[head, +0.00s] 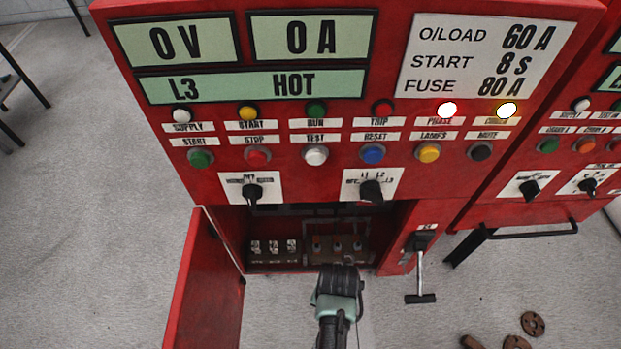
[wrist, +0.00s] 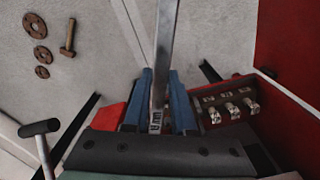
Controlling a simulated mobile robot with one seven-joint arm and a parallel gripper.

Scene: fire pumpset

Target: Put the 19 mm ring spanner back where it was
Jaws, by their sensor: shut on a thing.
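My gripper (wrist: 161,80) shows in the wrist view with its two blue fingers shut on a flat steel bar, which I take to be the 19 mm ring spanner (wrist: 164,45). The bar runs away from the fingers to the top edge of the picture, and its far end is out of view. Small dark markings show on it between the fingers. In the head view my gripper (head: 338,280) is in front of the open lower compartment (head: 300,267) of the red panel. The spanner cannot be made out there. The place it came from cannot be identified.
A red door (head: 200,285) hangs open at the compartment's left. Fuse blocks (head: 273,248) and a terminal block (head: 338,247) are inside. A T-handled lever (head: 420,270) sticks out at the right. Rusty discs (head: 533,323) lie lower right.

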